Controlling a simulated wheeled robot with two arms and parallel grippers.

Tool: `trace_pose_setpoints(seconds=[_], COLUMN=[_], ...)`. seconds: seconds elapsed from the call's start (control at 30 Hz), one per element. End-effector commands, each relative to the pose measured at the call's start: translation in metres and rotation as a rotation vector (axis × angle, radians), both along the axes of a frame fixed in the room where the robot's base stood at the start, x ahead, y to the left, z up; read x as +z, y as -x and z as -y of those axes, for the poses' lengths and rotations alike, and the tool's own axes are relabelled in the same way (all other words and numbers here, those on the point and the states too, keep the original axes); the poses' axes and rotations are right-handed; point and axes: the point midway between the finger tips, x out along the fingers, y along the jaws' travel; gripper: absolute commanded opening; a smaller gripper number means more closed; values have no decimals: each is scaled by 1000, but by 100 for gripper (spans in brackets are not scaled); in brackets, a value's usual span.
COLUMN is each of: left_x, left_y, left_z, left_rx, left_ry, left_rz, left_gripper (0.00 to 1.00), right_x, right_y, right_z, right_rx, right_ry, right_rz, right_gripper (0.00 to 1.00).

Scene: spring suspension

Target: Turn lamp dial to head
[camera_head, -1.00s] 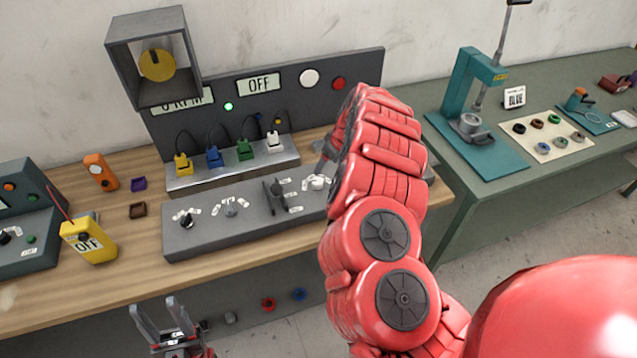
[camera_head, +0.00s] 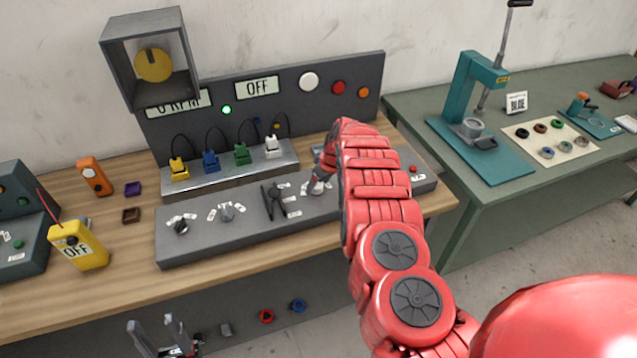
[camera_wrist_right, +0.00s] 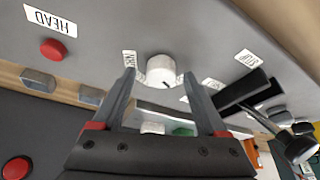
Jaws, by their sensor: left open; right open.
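A white dial (camera_head: 317,187) with small labels around it sits on the sloping grey control panel (camera_head: 245,245). The right wrist view shows this dial (camera_wrist_right: 161,70) with a dark pointer mark and several labels, one hard to read. My right gripper (camera_wrist_right: 160,82) is open, with its fingers on either side of the dial; whether they touch it I cannot tell. In the head view, my red arm mostly hides this gripper. My left gripper (camera_head: 150,330) is open and empty below the bench front.
The panel also has a black knob (camera_head: 181,226), a grey knob (camera_head: 227,212) and a black lever (camera_head: 272,199). A yellow meter (camera_head: 80,247) stands left. A green press (camera_head: 470,105) stands right.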

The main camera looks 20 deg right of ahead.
Motion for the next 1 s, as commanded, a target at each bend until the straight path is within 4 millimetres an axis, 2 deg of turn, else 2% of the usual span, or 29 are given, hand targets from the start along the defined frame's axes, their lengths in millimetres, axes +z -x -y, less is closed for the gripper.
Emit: trace_pose_setpoints(seconds=[0.27,0.3,0.7,1.0], left_x=[0,0,0,1], left_y=[0,0,0,0], left_z=[0,0,0,0], left_rx=[0,0,0,0], left_ry=[0,0,0,0], left_rz=[0,0,0,0], left_gripper=[50,50,50,50], right_x=[0,0,0,0], right_y=[-1,-1,0,0], right_z=[-1,-1,-1,-1], right_rx=[1,1,1,-20], right_ry=[-1,-1,-1,-1], right_rz=[1,1,1,0], right_gripper=[76,72,0,0])
